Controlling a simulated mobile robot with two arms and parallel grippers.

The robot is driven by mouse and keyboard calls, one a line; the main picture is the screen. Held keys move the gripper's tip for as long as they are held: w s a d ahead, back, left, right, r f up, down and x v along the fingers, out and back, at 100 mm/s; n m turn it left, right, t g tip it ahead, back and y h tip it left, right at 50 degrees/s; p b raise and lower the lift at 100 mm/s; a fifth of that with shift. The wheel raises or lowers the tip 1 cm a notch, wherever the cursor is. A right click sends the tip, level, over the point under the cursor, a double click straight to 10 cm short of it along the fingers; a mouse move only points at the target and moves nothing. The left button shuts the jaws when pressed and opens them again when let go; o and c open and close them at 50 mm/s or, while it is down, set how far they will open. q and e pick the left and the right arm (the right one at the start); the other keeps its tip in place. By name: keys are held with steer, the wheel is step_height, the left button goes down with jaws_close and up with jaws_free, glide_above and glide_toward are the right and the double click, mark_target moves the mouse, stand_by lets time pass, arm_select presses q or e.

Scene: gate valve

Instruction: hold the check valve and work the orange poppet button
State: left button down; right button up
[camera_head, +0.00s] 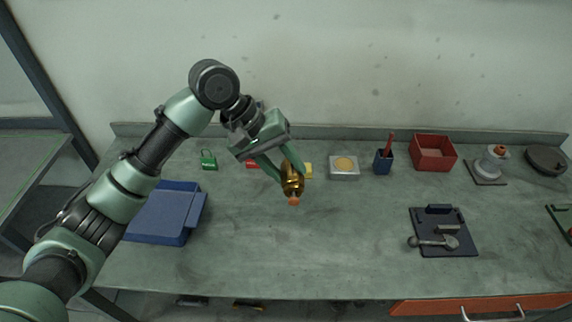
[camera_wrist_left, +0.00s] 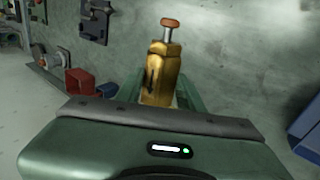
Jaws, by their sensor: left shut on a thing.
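My left gripper (camera_head: 279,169) is shut on the brass check valve (camera_head: 292,181) and holds it above the middle of the bench. The orange poppet button (camera_head: 294,201) sticks out of the valve's lower end in the head view. In the left wrist view the brass valve (camera_wrist_left: 161,75) stands between the green fingers, and its orange button (camera_wrist_left: 170,22) sits on a thin stem at the far end, clear of the fingers. Nothing touches the button. My right gripper is not in view.
A blue tray (camera_head: 160,222) lies at the bench's left. Along the back stand a green padlock (camera_head: 209,162), a grey block with a tan disc (camera_head: 344,167), a blue cup (camera_head: 383,161) and a red bin (camera_head: 433,153). A dark plate (camera_head: 457,243) with a metal lever lies front right. The bench's front middle is clear.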

arm_select(q)
steer(key=shift+f+b, duration=1.45)
steer(key=shift+f, duration=6.3)
